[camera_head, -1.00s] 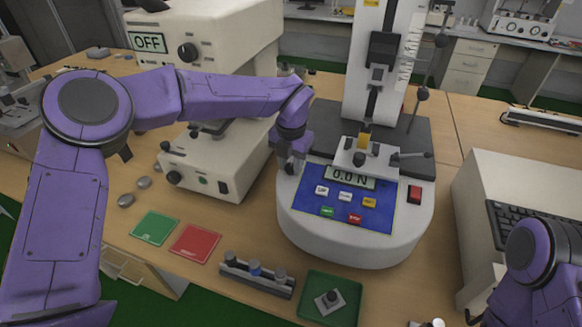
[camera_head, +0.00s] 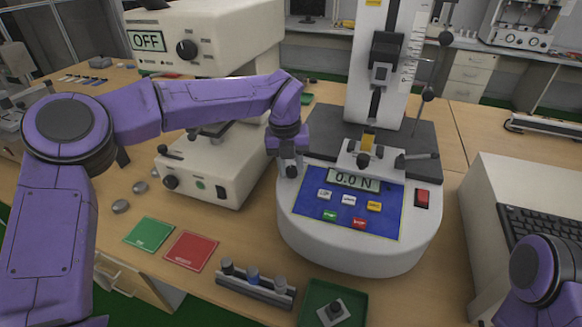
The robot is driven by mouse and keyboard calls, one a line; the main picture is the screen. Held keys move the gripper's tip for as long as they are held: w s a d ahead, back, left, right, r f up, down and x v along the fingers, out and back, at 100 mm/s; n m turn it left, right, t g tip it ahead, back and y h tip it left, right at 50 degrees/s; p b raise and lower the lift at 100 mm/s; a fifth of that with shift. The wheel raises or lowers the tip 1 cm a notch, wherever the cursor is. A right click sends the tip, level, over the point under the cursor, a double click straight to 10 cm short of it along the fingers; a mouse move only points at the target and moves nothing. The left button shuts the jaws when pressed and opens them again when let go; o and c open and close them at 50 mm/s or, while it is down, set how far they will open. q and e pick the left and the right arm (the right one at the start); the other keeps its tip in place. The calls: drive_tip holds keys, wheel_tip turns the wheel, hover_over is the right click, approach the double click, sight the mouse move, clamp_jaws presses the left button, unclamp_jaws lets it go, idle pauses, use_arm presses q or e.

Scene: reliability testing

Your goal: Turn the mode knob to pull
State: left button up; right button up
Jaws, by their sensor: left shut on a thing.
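The force tester (camera_head: 345,250) stands at the middle right, with a blue panel (camera_head: 335,213), a display (camera_head: 354,180) reading 0.0 N and several small coloured buttons. My left gripper (camera_head: 291,170) points down at the left edge of the tester's base, beside the blue panel. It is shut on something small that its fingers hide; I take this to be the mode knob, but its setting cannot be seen. My right arm (camera_head: 540,280) shows at the lower right; its gripper is out of the picture.
A white machine (camera_head: 205,35) with an OFF display stands behind my left arm. A green card (camera_head: 149,234), a red card (camera_head: 191,251), a rack of cylinders (camera_head: 255,283) and a green tray (camera_head: 318,298) lie in front. A keyboard (camera_head: 545,230) is at the right.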

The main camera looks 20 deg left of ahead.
sight(287, 172)
use_arm(q)
drive_tip(key=o, duration=1)
drive_tip(key=shift+o, duration=0.2)
wheel_tip(287, 172, up, 10)
drive_tip(key=shift+s+a+r, duration=0.25)
drive_tip(key=shift+s+a, duration=0.15)
